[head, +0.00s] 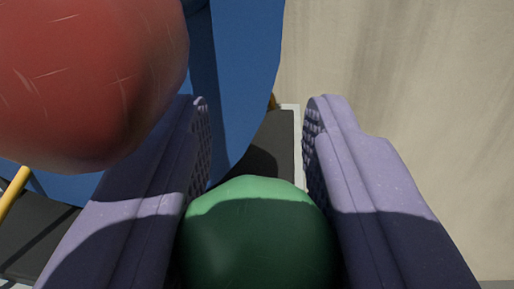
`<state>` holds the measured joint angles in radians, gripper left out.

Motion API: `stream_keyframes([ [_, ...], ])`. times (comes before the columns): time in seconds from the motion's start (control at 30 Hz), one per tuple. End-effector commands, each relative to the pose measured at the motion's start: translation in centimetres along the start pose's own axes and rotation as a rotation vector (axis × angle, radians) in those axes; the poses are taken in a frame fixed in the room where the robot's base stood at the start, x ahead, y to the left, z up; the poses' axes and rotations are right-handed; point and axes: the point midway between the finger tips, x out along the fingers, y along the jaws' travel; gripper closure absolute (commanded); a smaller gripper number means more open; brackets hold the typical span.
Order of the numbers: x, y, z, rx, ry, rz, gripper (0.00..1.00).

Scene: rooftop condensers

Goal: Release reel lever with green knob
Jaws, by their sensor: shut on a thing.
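The green knob (258,235) fills the bottom middle of the head view, between the two purple fingers of my gripper (256,150). The fingers are shut on the knob, one at its left side and one at its right. The fingertips reach past the knob and stand apart beyond it. The lever under the knob is hidden. A blue rounded part (240,80), perhaps the reel, stands behind and to the left of the fingers.
A large red scratched knob (80,80) is close at the upper left, overlapping the left finger in the view. A yellow rod (14,190) shows at the left edge. A pale wall (400,80) fills the right side. A dark surface (272,145) lies beyond the fingertips.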

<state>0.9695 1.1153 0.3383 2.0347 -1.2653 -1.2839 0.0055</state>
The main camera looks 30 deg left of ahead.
Motion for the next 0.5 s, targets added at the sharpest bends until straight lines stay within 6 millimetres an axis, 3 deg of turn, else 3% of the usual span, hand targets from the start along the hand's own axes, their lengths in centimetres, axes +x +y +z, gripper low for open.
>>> stream_keyframes([
  [0.5, -0.4, 3.6, 0.8, 0.416, 0.045, 0.000, 1.00],
])
